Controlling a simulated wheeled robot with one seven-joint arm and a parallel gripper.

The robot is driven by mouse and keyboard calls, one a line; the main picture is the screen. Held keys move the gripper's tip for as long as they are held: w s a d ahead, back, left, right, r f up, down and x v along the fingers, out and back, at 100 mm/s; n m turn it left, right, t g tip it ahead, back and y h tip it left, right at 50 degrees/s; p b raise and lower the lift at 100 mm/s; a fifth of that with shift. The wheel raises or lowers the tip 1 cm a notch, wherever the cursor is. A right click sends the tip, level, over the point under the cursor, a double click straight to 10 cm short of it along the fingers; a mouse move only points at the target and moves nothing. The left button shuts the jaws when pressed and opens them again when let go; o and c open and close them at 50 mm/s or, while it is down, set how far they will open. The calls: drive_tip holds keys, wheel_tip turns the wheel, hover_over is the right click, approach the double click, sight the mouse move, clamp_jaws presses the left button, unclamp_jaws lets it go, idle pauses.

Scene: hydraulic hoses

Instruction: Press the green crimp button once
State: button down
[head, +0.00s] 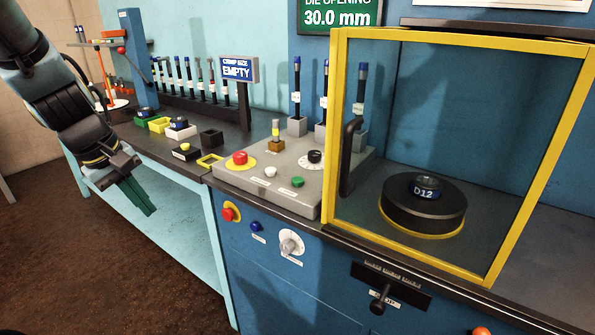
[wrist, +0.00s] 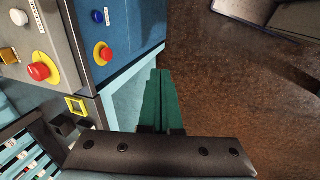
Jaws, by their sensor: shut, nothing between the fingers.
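The green button (head: 297,182) sits low on the grey control panel (head: 255,191), right of a white button (head: 270,172) and below a black dial (head: 315,157). It cannot be made out in the wrist view. My gripper (head: 150,212) is at the left, in front of the bench edge and well away from the panel. Its green fingers are shut together and empty, pointing down. They also show in the wrist view (wrist: 157,84).
A red button (head: 239,158) on a yellow ring is left on the panel. A yellow-framed guard (head: 334,130) stands right of it, around a black die (head: 424,203) marked D12. A red button (head: 229,212), a blue button (head: 256,226) and a dial (head: 290,243) are on the cabinet front.

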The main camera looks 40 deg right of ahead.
drive_tip(key=s+d+r+n+g+h+p, duration=0.1)
drive_tip(key=d+r+h, duration=0.1)
drive_tip(key=d, duration=0.7)
drive_tip(key=s+d+r+n+h+p, duration=0.1)
drive_tip(key=d+r, duration=0.2)
drive_tip(key=d, duration=0.6)
wheel_tip(320, 180, up, 4)
drive_tip(key=n+g+h+p, duration=0.1)
drive_tip(key=n+h+p, duration=0.1)
drive_tip(key=n+h, duration=0.1)
hover_over(293, 180)
drive_tip(key=shift+f, duration=0.1)
wheel_tip(293, 180, down, 8)
drive_tip(key=b, duration=0.6)
drive_tip(key=shift+w+b, duration=0.1)
drive_tip(key=shift+b, duration=0.2)
drive_tip(key=shift+f+b, duration=0.25)
drive_tip(key=shift+b, duration=0.15)
drive_tip(key=shift+f, duration=0.1)
drive_tip(key=shift+f+b, duration=0.35)
drive_tip(key=shift+b, duration=0.25)
